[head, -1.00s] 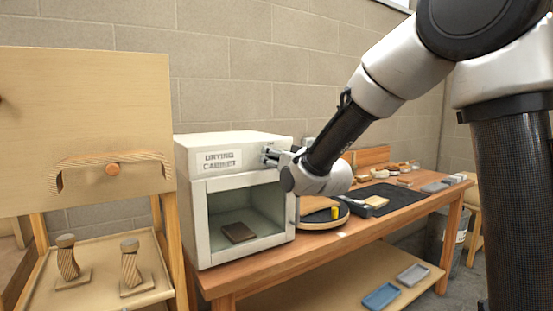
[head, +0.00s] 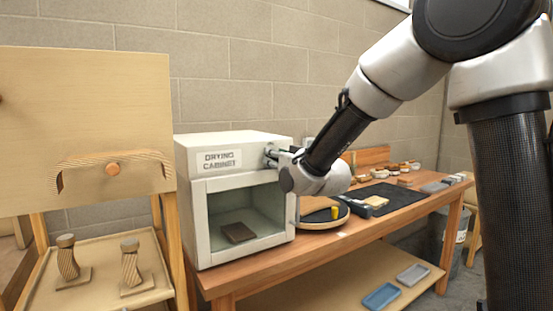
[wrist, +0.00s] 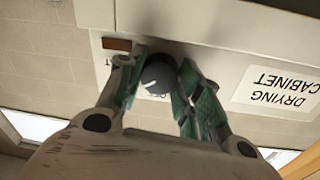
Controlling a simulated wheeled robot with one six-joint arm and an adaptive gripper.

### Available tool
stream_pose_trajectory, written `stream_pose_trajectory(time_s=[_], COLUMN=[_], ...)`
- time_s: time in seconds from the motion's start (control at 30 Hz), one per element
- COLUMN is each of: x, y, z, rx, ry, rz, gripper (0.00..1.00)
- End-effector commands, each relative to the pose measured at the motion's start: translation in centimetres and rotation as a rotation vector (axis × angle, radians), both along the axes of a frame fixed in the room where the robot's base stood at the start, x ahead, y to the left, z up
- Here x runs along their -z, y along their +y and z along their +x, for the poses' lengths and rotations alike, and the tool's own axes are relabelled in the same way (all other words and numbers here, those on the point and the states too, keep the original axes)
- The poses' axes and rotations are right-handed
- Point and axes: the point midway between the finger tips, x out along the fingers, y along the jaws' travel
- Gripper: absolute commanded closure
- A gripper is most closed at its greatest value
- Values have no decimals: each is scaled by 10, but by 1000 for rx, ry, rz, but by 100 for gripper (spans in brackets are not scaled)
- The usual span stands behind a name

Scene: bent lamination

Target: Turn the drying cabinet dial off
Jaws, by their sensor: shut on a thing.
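The white drying cabinet (head: 185,215) stands on the wooden bench, with its label panel (head: 222,160) on the upper front. It also shows in the wrist view (wrist: 210,30), where the picture is turned over. The dark round dial (wrist: 156,76) has a pale pointer line and sits between my fingers. My gripper (wrist: 158,84) is shut on the dial, one greenish finger pad on each side. In the head view my gripper (head: 272,155) reaches the cabinet's upper right front; the dial is hidden there. Lettering beside the dial is mostly covered by the fingers.
A dark flat block (head: 238,232) lies inside the cabinet behind its front opening. Right of the cabinet are a round board with a yellow piece (head: 334,212) and a black mat (head: 388,196). A wooden rack with a large panel (head: 85,120) stands close on the left.

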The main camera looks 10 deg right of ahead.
Motion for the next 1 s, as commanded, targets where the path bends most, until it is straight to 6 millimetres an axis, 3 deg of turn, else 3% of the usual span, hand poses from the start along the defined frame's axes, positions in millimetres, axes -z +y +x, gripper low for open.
stream_pose_trajectory(time_s=[0.5, 1.0], x=[0, 0], y=[0, 0], z=[0, 0], rx=[0, 0], ry=[-145, -192], rz=[-300, -395], gripper=[89, 89])
